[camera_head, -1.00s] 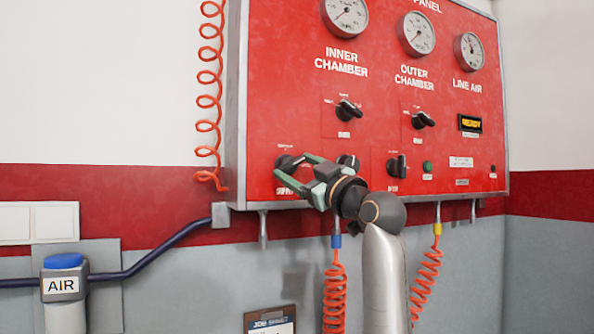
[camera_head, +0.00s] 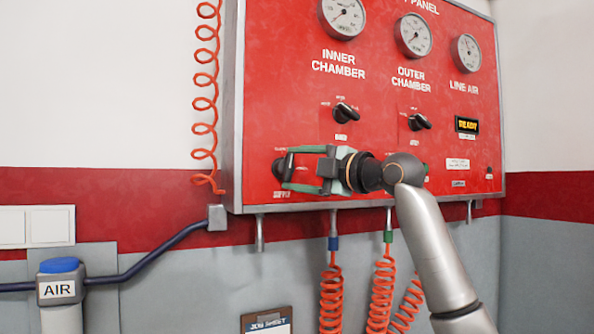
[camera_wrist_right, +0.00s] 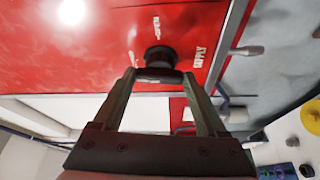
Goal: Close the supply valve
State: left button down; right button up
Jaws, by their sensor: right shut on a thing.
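The supply valve is a black round knob (camera_head: 279,169) at the lower left of the red panel (camera_head: 262,100). It also shows in the right wrist view (camera_wrist_right: 160,57), beside the label SUPPLY. My right gripper (camera_head: 287,169) comes in from the right, with one green finger above the knob and one below it. In the right wrist view the fingertips (camera_wrist_right: 160,74) are on either side of the knob, shut on it. The fingers partly hide the knob, and I cannot read its setting. My left gripper is not in view.
Two black selector knobs (camera_head: 346,113) (camera_head: 419,122) sit above my right arm. Several gauges (camera_head: 343,15) line the panel's top. A display (camera_head: 467,124) reads READY. Orange coiled hoses (camera_head: 332,295) hang below and another (camera_head: 207,100) at the left. A blue-capped AIR post (camera_head: 60,285) stands lower left.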

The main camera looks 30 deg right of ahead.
jog(key=shift+n+g, duration=0.4)
jog(key=shift+n, duration=0.4)
jog(key=shift+a, duration=0.1)
jog(key=o, duration=1.3)
jog(key=shift+r, duration=0.1)
jog(key=shift+s, duration=0.1)
jog(key=shift+s+d, duration=0.2)
jog(key=shift+s, duration=0.1)
jog(key=b+v, duration=0.3)
jog(key=v, duration=0.8)
jog(key=shift+s+b, duration=0.3)
jog(key=shift+s, duration=0.1)
jog(key=shift+r, duration=0.1)
